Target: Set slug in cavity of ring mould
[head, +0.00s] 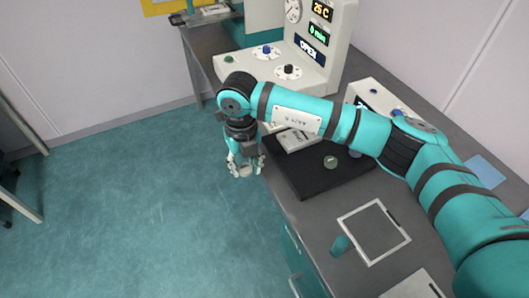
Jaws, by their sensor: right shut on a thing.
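My right gripper (246,167) hangs at the end of the teal arm, pointing down beside the front edge of the bench. It is shut on a small pale thing (245,171) between its fingertips. The thing is too small to tell if it is the slug. A small round grey-green piece (330,162) lies on the black mat (318,182), to the right of the gripper. I cannot tell if it is the ring mould, and no cavity can be made out. My arm hides part of the bench. My left gripper is not in view.
The rheometer (322,40) with lit displays, one reading OPEN, stands at the back of the bench (325,210). A square pale frame (350,222) and a teal cylinder (340,245) are nearer.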

